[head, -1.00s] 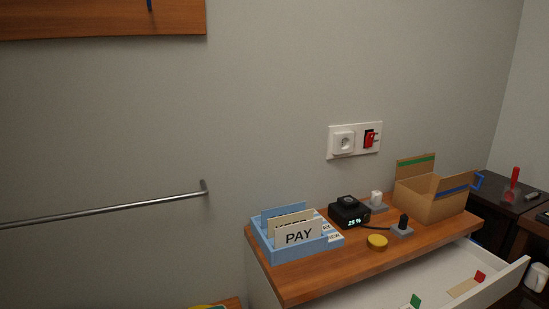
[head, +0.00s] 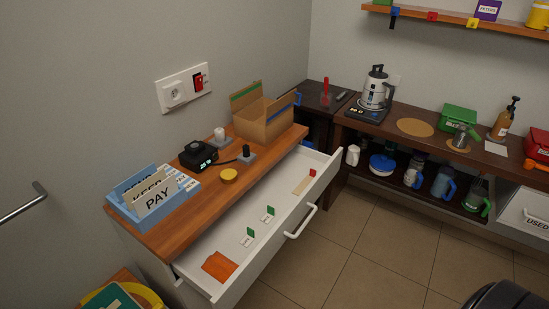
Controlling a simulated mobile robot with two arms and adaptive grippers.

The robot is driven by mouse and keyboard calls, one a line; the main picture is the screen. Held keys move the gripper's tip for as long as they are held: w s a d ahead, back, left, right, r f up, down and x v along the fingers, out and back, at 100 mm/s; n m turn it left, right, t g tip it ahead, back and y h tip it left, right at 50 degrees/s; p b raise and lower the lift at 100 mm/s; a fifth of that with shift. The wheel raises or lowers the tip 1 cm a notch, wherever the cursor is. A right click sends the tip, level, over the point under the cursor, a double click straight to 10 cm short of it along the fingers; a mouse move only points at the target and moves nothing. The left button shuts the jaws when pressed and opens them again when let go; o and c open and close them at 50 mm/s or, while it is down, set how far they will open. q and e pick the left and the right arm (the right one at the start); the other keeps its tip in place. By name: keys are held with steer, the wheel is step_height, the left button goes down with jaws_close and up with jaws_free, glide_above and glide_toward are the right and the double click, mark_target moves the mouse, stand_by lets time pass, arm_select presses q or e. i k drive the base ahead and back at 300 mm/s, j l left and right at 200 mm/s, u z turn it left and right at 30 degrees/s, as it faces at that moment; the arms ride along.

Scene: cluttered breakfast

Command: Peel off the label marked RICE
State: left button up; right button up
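I cannot make out a label marked RICE in the head view. A purple box on the wall shelf at the top right carries a small white label (head: 487,10) whose print looks like FILTERS. The cards in the blue sorter (head: 133,213) read PAY (head: 158,199) and KEEP, with a partly hidden one behind. A white drawer at the lower right has a label reading USED (head: 537,219). Neither of my grippers is in view. A dark rounded shape at the bottom right edge is too cut off to tell.
The white drawer (head: 262,238) stands pulled out into the floor space, with an orange cloth and small tagged items inside. A cardboard box (head: 264,126), black device (head: 198,155) and yellow disc (head: 228,175) stand on the wooden top. A kettle (head: 376,88) and green box (head: 459,118) stand on the dark counter.

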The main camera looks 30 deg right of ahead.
mark_target(266, 218)
steer(key=z, duration=1.1)
steer(key=k+l, duration=0.05)
steer(key=l, duration=0.05)
